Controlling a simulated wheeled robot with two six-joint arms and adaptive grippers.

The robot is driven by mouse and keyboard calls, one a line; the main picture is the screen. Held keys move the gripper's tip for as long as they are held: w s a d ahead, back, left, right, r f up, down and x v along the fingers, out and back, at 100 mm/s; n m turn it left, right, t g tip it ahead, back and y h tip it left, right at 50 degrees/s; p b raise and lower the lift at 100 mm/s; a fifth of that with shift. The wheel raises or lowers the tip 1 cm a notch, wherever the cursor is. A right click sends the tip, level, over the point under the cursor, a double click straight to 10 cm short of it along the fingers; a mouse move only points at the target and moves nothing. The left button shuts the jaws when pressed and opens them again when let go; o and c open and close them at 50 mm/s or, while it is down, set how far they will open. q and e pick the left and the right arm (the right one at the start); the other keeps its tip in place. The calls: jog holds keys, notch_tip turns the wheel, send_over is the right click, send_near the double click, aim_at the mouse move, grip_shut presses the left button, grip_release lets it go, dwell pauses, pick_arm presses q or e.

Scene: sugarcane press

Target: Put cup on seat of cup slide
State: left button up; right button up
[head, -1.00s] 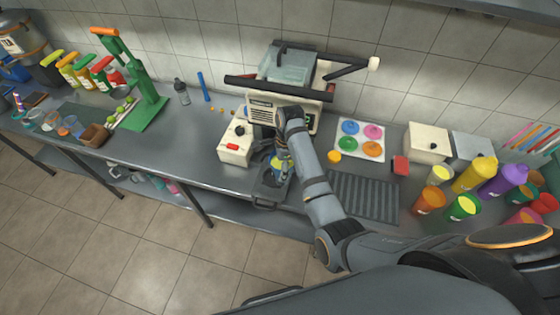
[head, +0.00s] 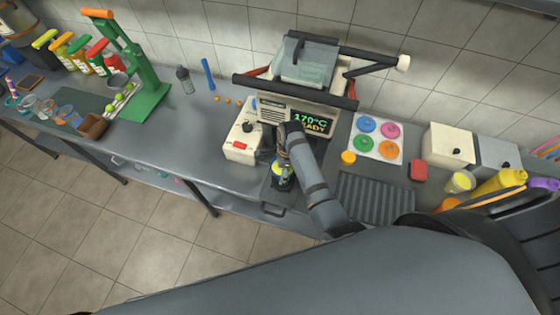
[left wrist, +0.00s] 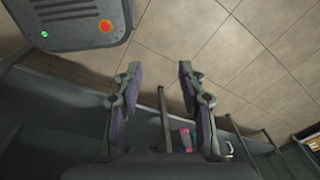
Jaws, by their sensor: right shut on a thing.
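The cup (head: 282,173), with blue and yellow-green colours, stands upright at the front of the press machine in the head view. My right gripper (head: 281,158) is shut on it near its upper part and partly hides it. The cup slide (head: 270,210) is the dark drawer-like piece with a handle at the counter's front edge. The cup is over or on this slide; I cannot tell whether it touches the seat, which is hidden. My left gripper (left wrist: 160,82) is open and empty in the left wrist view, above the floor.
The sealing machine (head: 312,108) behind the cup shows "170°C READY". A white box with a red button (head: 243,142) is just left of the cup. A tray of coloured lids (head: 377,138) and a ribbed drain mat (head: 375,200) lie to the right. Bare counter (head: 185,135) is farther left.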

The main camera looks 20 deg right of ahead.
jog(key=shift+w+d+f, duration=0.2)
jog(key=shift+w+f, duration=0.1)
jog(key=shift+f, duration=0.05)
jog(key=shift+s+r, duration=0.1)
jog(key=shift+s, duration=0.1)
jog(key=o, duration=1.5)
jog(key=shift+s+a+r, duration=0.1)
jog(key=shift+s+a, duration=0.05)
jog(key=shift+s, duration=0.1)
jog(key=shift+o, duration=0.2)
jog(key=shift+s+a, duration=0.1)
jog(key=shift+w+r, duration=0.1)
jog(key=shift+w, duration=0.15)
jog(key=r, duration=0.5)
jog(key=d+r, duration=0.1)
jog(key=r, duration=0.1)
jog(key=shift+r, duration=0.15)
pick_arm(q)
jog(key=shift+w+d+r, duration=0.1)
jog(key=shift+w, duration=0.65)
jog(key=shift+s, duration=0.15)
